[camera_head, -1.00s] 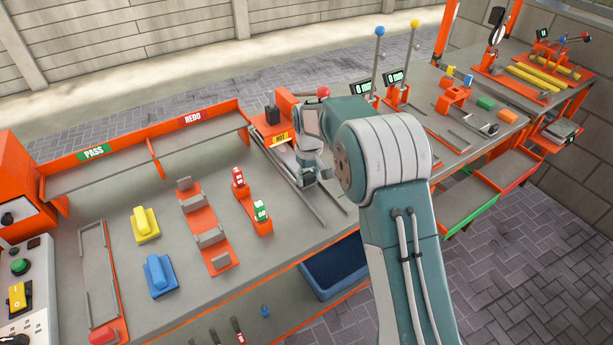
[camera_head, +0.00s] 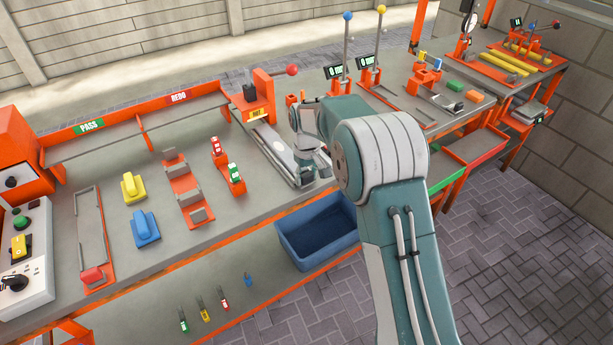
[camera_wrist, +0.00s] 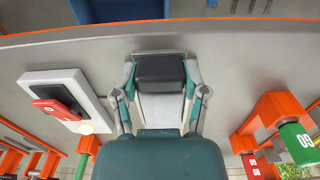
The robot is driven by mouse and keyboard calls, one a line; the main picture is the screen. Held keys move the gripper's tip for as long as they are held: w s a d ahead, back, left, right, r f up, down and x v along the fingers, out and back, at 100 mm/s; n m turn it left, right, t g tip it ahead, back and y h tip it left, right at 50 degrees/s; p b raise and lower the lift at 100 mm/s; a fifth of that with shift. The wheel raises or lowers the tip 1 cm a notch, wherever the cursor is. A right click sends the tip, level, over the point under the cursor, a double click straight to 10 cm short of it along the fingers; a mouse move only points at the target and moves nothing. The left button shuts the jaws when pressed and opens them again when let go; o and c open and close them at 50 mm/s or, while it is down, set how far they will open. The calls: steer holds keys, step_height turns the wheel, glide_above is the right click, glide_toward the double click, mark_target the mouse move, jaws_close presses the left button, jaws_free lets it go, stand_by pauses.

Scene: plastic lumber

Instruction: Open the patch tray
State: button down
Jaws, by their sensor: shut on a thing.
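The patch tray (camera_head: 277,146) is a light grey plate with a pale oval on it, lying out in front of the orange HOT press (camera_head: 256,113). In the wrist view its pale plate (camera_wrist: 161,108) shows between my fingers. My gripper (camera_head: 303,178) is at the tray's front end, close to the bench's front edge. In the wrist view my gripper (camera_wrist: 160,85) is shut on the dark handle (camera_wrist: 160,69), with a finger at each side. My arm hides part of the tray's right side in the head view.
A blue bin (camera_head: 318,235) stands below the bench's front edge. Left of the tray are red and green blocks (camera_head: 234,173), an orange rack (camera_head: 187,186), and yellow and blue blocks (camera_head: 144,228). A red-knobbed lever (camera_head: 291,70) rises by the press.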

steer(key=shift+f, duration=0.2)
steer(key=shift+c, duration=0.6)
jaws_free()
steer(key=shift+r, duration=0.1)
step_height(320, 180, up, 11)
steer(key=shift+w+f, duration=0.1)
steer(key=shift+f, duration=0.05)
steer(key=shift+r, duration=0.6)
